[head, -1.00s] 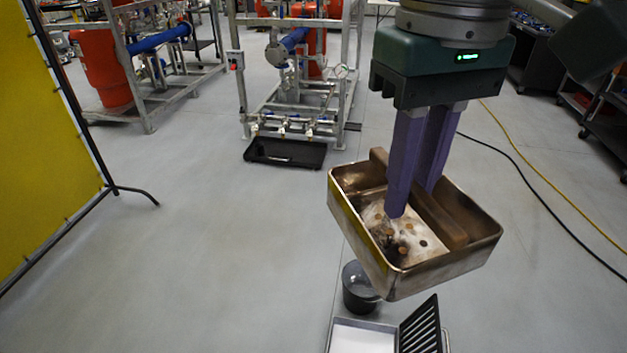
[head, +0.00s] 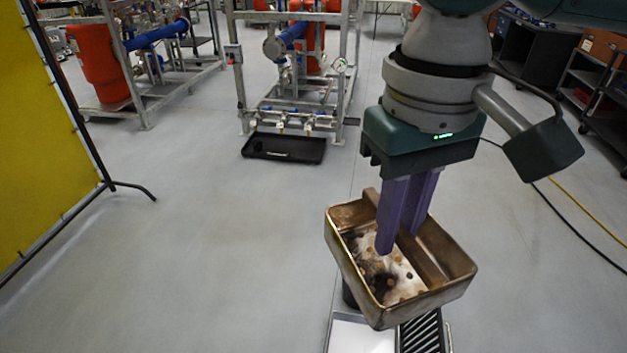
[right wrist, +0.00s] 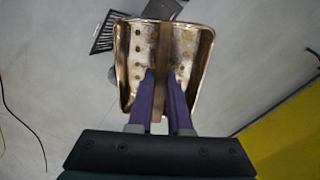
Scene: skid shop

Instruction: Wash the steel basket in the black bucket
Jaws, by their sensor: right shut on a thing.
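The steel basket (head: 455,279) is a brownish open metal box with small holes in its stained floor and a bar across its middle. My right gripper (head: 401,230) has purple fingers shut on that bar and holds the basket in the air, slightly tilted. The right wrist view shows the basket (right wrist: 201,55) from above, with the fingers (right wrist: 160,85) on either side of the bar. The black bucket (head: 348,294) stands on the floor below, mostly hidden behind the basket. My left gripper is not in view.
A white tray (head: 358,338) and a black slatted rack (head: 424,334) lie below the basket. A black drip tray (head: 283,148) lies before a pipe skid (head: 300,100). A yellow screen (head: 45,150) stands left. The middle floor is clear.

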